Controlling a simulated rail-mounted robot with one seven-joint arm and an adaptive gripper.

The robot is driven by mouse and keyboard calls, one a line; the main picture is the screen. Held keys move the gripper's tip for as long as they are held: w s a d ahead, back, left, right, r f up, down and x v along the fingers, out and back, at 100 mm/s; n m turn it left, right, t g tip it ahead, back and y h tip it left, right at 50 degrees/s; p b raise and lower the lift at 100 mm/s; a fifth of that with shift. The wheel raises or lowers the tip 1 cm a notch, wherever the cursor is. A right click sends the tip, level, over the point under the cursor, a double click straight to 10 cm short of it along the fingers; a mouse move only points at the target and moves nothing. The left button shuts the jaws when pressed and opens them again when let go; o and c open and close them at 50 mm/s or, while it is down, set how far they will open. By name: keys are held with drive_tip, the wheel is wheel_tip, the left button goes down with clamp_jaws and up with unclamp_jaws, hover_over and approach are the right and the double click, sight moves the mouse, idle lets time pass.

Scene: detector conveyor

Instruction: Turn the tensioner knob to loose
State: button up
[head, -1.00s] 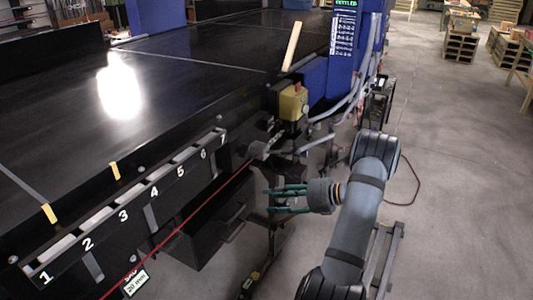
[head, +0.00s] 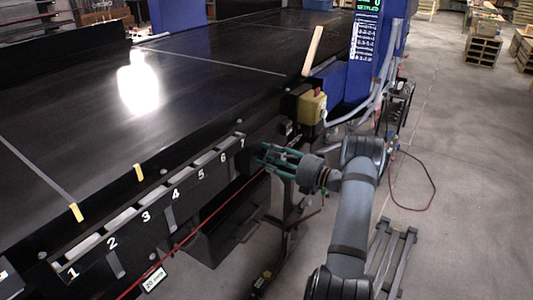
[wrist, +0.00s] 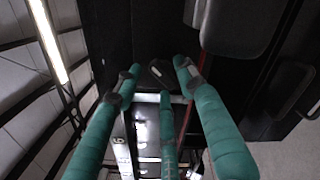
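My gripper (head: 263,156) has green fingers, and they are spread apart. In the head view its fingertips are at the dark side of the conveyor (head: 215,75), just right of the number 7. The knob is not clearly seen in the head view, where the fingers cover part of the conveyor side.
A yellow switch box (head: 312,107) with a red top is mounted above my gripper. A numbered rail (head: 160,205) runs along the conveyor edge, with a red cord (head: 185,243) below it. Grey conduits (head: 365,108) are to the right.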

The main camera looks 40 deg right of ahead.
drive_tip(key=shift+w+a, duration=0.15)
drive_tip(key=shift+w, duration=0.2)
drive_tip(key=shift+c, duration=0.2)
clamp_jaws()
